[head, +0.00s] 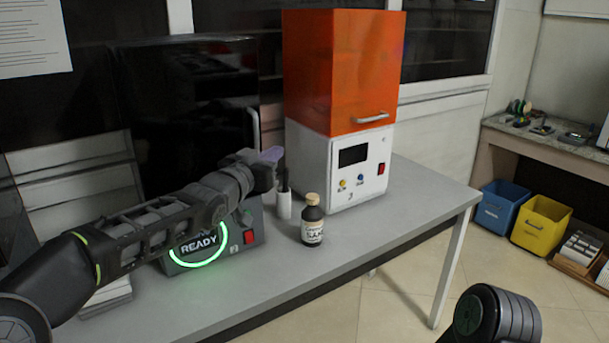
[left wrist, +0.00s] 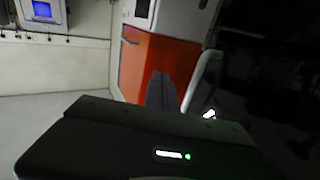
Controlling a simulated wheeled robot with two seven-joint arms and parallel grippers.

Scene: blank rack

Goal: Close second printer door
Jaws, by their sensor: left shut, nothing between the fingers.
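The second printer has a grey base (head: 247,222) with a lit green ring reading READY and a number that looks like 2. A glossy black panel (head: 185,110) stands upright above the base; I cannot tell whether this door is open or shut. My left arm crosses in front of the printer. My left gripper (head: 272,156) is shut and empty at the panel's right side, short of the orange printer. In the left wrist view its fingers (left wrist: 161,90) are together, beside a pale curved handle (left wrist: 204,72); contact cannot be told. My right gripper is not in view.
An orange and white printer (head: 340,75) marked 3 stands to the right. A brown bottle (head: 312,228) and a small white container (head: 284,206) stand on the grey table (head: 400,205) before it. Blue (head: 498,205) and yellow (head: 541,225) bins are farther right.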

